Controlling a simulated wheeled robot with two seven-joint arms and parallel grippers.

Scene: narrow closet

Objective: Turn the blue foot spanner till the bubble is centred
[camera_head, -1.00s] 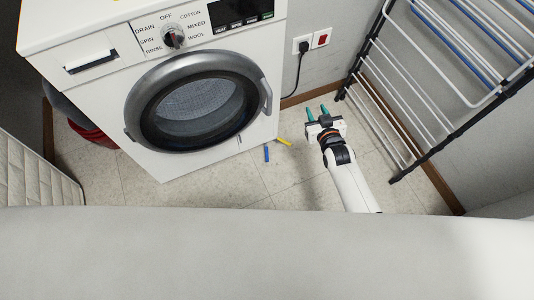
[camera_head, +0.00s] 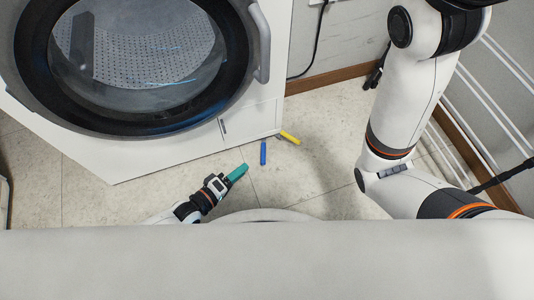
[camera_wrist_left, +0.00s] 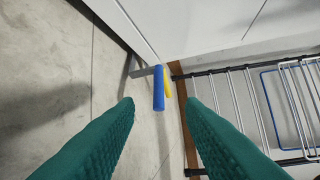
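The blue foot spanner (camera_head: 263,153) is a short blue bar low at the washing machine's front right corner. In the left wrist view the blue spanner (camera_wrist_left: 158,88) shows ahead, between the lines of my teal fingers, with a grey strip running to it from the left. My left gripper (camera_head: 237,172) is low over the floor, left of and nearer than the spanner. Its fingers (camera_wrist_left: 160,125) are apart with nothing between the tips. My right arm (camera_head: 400,105) fills the right side; its gripper is out of view. No bubble is visible.
A yellow bar (camera_head: 289,137) is just right of the blue one. The washing machine (camera_head: 160,155) stands behind. A drying rack (camera_head: 490,105) and skirting board (camera_head: 335,77) bound the right side. Tiled floor (camera_head: 310,170) is clear between the spanner and my right arm.

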